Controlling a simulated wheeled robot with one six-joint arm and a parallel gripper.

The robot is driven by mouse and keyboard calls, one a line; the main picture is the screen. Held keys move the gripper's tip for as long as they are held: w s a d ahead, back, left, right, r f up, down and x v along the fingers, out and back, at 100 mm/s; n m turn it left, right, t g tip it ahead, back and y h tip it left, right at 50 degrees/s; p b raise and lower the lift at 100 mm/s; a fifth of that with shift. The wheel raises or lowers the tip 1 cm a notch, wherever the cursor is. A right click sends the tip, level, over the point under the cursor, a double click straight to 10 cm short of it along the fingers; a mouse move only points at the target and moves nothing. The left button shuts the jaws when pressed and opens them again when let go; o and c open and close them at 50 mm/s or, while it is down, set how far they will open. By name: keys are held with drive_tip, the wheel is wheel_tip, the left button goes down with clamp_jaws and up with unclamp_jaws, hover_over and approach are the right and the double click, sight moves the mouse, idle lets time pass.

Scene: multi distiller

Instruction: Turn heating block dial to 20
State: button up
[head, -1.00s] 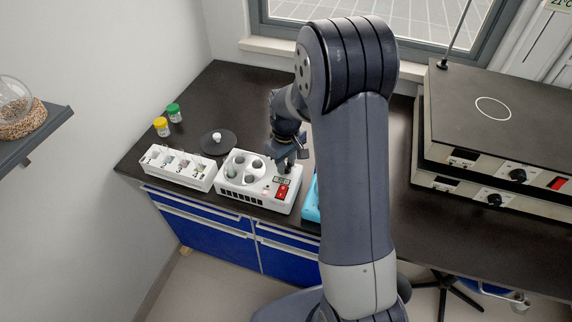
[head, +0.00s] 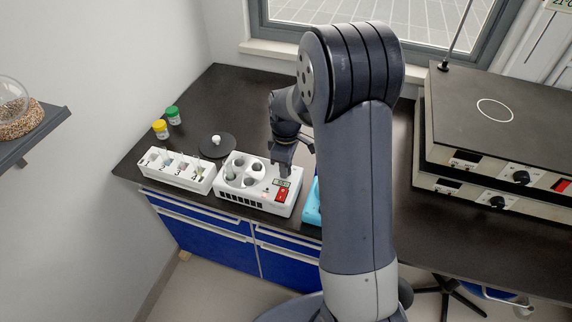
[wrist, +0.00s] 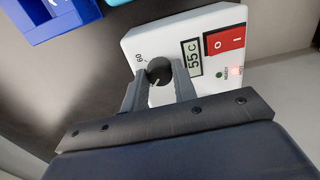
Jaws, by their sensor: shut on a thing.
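The heating block (head: 262,186) is a white box with round wells, on the dark bench in the head view. In the wrist view its black dial (wrist: 159,70) sits near a "60" mark, with a pale pointer line on it. The display (wrist: 193,57) reads "55" with a C. My gripper (wrist: 160,82) is shut on the dial, one finger on each side. In the head view my gripper (head: 283,165) is over the right part of the block and hides the dial.
A red power switch (wrist: 225,41) and a lit red lamp (wrist: 235,71) are beside the display. A white numbered rack (head: 176,170) stands left of the block, and a dark round lid (head: 217,146) lies behind. A blue item (head: 312,205) is close on the right.

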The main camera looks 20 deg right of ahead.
drive_tip(key=o, duration=1)
drive_tip(key=shift+r, duration=0.15)
wheel_tip(320, 180, up, 11)
drive_tip(key=shift+f+b, duration=0.2)
drive_tip(key=shift+b, duration=0.1)
wheel_tip(320, 180, down, 11)
drive_tip(key=shift+r+p, duration=0.1)
drive_tip(key=shift+p, duration=0.2)
